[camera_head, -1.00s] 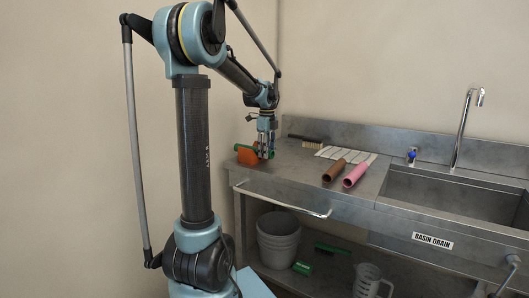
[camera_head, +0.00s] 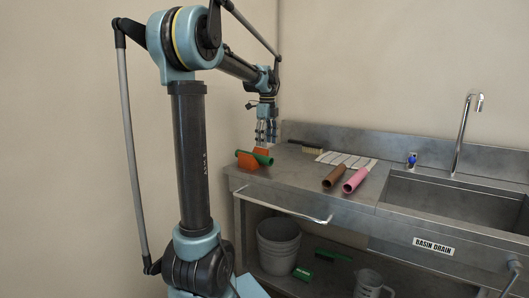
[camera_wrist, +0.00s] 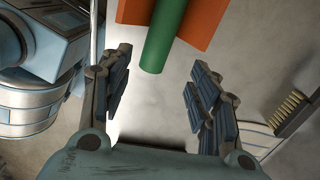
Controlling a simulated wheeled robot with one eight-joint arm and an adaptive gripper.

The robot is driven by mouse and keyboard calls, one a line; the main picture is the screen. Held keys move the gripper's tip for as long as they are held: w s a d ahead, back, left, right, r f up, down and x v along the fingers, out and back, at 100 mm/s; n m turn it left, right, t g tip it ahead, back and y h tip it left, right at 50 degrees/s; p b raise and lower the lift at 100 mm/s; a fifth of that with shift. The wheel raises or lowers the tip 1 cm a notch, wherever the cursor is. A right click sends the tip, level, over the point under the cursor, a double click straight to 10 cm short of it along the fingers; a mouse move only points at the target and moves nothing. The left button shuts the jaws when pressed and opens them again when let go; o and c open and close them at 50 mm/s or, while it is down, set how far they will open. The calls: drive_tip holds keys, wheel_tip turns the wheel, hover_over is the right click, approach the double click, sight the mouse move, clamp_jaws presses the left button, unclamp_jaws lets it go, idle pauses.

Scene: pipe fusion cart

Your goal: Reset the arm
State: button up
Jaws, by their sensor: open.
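My gripper (camera_head: 266,132) hangs fingers-down above the left end of the steel counter (camera_head: 290,176). In the wrist view its two fingers (camera_wrist: 160,97) are spread apart with nothing between them. Below it, a green pipe (camera_head: 262,158) rests on an orange holder (camera_head: 246,159). In the wrist view the green pipe (camera_wrist: 165,35) lies just beyond the fingertips, with the orange holder (camera_wrist: 205,18) on either side of it. My arm rises at the left of the head view and bends over toward the counter.
A brown pipe (camera_head: 335,176) and a pink pipe (camera_head: 356,180) lie on the counter beside a striped cloth (camera_head: 345,160). A brush (camera_head: 305,146) lies behind them. The sink basin (camera_head: 455,195) and tap (camera_head: 464,130) are at the right. A grey bucket (camera_head: 278,245) stands on the lower shelf.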

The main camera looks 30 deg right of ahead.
drive_tip(key=shift+r, duration=2.25)
